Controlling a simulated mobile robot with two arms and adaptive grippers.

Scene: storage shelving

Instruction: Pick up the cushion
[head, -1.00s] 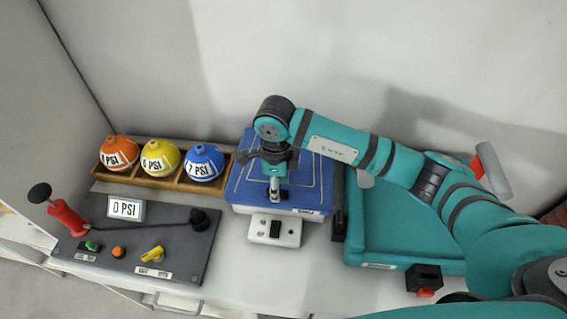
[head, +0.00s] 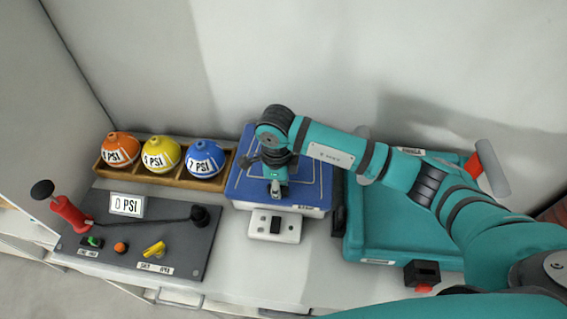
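No thing in view is plainly a cushion. A blue square pad-like block (head: 236,187) with pale lines on its top lies on the counter, and I cannot tell if it is the cushion. My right arm comes in from the right, and my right gripper (head: 276,190) points down over the middle of this block. Its tip is small and seen from above, so I cannot tell whether its fingers are open or touch the block. The arm and wrist hide part of the block's top. My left gripper is not in view.
A white switch box (head: 262,229) sits at the block's front. A wooden tray (head: 150,181) with orange, yellow and blue PSI balls stands left, behind a dark pump panel (head: 190,245). A teal case (head: 362,225) stands close on the right. A wall rises behind.

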